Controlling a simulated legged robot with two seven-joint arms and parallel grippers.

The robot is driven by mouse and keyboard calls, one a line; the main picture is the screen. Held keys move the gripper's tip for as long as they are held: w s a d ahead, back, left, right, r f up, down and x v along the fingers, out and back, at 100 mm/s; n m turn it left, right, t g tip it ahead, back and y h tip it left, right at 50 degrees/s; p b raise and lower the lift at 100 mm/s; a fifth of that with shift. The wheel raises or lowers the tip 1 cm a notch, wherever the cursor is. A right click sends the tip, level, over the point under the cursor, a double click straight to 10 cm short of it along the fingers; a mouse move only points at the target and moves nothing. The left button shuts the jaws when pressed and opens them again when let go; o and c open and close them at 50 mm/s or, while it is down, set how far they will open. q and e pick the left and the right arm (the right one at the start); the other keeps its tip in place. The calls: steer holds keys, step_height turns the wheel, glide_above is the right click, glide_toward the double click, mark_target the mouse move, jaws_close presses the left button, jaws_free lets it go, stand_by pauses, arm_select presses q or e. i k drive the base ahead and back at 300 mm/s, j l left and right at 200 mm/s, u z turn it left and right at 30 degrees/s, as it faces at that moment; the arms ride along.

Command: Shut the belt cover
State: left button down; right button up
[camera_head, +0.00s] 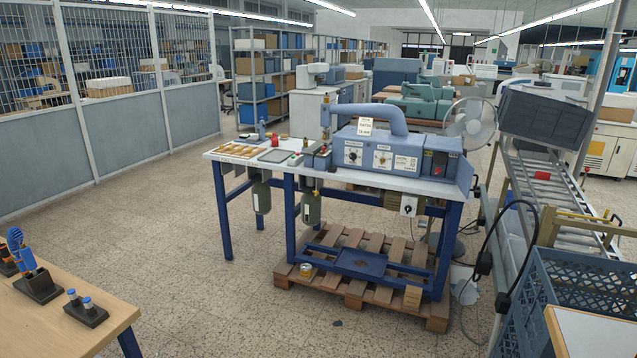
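The blue-grey stamping machine (375,152) stands on a white-topped table with dark blue legs, in the middle of the head view. The belt itself is not clearly visible. Neither of my grippers is in view.
A wooden pallet (362,268) lies under the machine table. A cable (487,250), a blue crate (575,290) and a roller conveyor (548,180) crowd the right side. A wooden bench (70,325) is at front left.

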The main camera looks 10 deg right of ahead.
mark_target(464, 175)
steer(key=i+l+z, duration=0.15)
steer(key=i+z, duration=0.25)
steer(key=i, duration=0.15)
steer(key=i+z, duration=0.4)
steer(key=i, duration=0.15)
steer(key=i+j+z, duration=0.2)
steer(key=i+z, duration=0.2)
steer(key=i+j+z, duration=0.35)
steer(key=i, duration=0.25)
steer(key=i+j+z, duration=0.4)
steer(key=i+j, duration=0.05)
steer(key=j, duration=0.05)
